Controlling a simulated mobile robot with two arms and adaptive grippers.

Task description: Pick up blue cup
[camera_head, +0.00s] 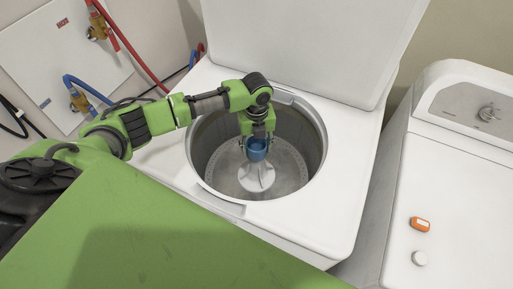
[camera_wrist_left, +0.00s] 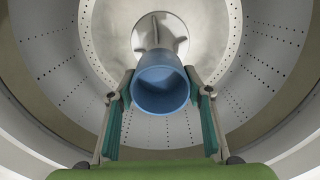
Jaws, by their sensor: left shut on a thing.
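The blue cup (camera_head: 257,150) is inside the open washing machine drum, at the top of the pale agitator in the head view. In the left wrist view the cup (camera_wrist_left: 161,88) shows its open mouth toward the camera, with the agitator (camera_wrist_left: 160,34) behind it. My left gripper (camera_head: 257,144) reaches down into the drum and is shut on the cup, one finger on each side of it. The fingers also show in the left wrist view (camera_wrist_left: 160,100). Whether the cup still touches the agitator cannot be told. My right gripper is not in view.
The white washing machine (camera_head: 348,160) has its lid (camera_head: 310,45) raised behind the opening. The drum wall (camera_head: 312,150) surrounds my left gripper. A dryer (camera_head: 460,190) stands at right with an orange item (camera_head: 420,224) and a white knob-like item (camera_head: 419,258) on it. Hoses (camera_head: 130,48) hang at upper left.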

